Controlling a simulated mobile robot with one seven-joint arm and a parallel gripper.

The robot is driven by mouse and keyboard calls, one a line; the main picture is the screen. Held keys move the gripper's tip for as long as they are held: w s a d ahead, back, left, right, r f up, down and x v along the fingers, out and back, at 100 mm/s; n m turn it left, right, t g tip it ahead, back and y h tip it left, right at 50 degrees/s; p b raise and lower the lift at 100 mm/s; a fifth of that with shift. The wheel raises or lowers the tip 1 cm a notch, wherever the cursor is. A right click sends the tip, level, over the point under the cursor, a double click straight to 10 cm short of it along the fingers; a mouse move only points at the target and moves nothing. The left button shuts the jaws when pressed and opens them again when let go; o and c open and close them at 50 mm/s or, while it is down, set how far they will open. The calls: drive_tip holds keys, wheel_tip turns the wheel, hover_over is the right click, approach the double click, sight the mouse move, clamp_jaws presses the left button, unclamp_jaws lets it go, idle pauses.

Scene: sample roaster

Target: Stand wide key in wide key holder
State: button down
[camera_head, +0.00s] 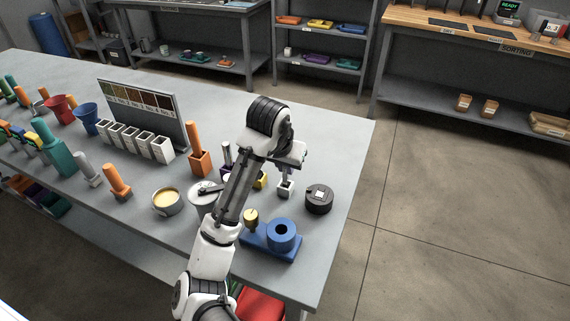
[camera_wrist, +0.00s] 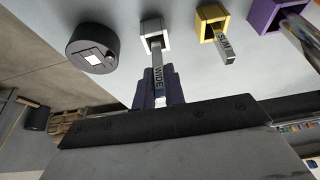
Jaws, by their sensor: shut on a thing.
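The wide key (camera_wrist: 158,78) is a grey bar marked WIDE. My gripper (camera_wrist: 160,90) is shut on it, with dark fingers on either side. The wide key holder is a small white square socket (camera_wrist: 154,32), also seen in the head view (camera_head: 285,189). The key's far end is at the mouth of this socket; I cannot tell how deep it sits or whether it touches. In the head view my gripper (camera_head: 287,172) is right above the white holder, and the key is mostly hidden.
A black round puck (camera_wrist: 93,48) stands close beside the white holder. On the other side are a yellow holder (camera_wrist: 210,22) with a key marked SLIM (camera_wrist: 224,45) and a purple holder (camera_wrist: 267,17). A blue fixture (camera_head: 282,235) stands nearer. The table's right edge is close.

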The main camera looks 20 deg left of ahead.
sight(285, 173)
drive_tip(key=shift+f+b, duration=0.9)
drive_tip(key=shift+f, duration=0.75)
drive_tip(key=c, duration=1.4)
unclamp_jaws()
drive_tip(key=shift+r, duration=0.1)
drive_tip(key=p+v, duration=0.1)
drive_tip(key=v, duration=1.3)
drive_tip(key=shift+p, duration=0.4)
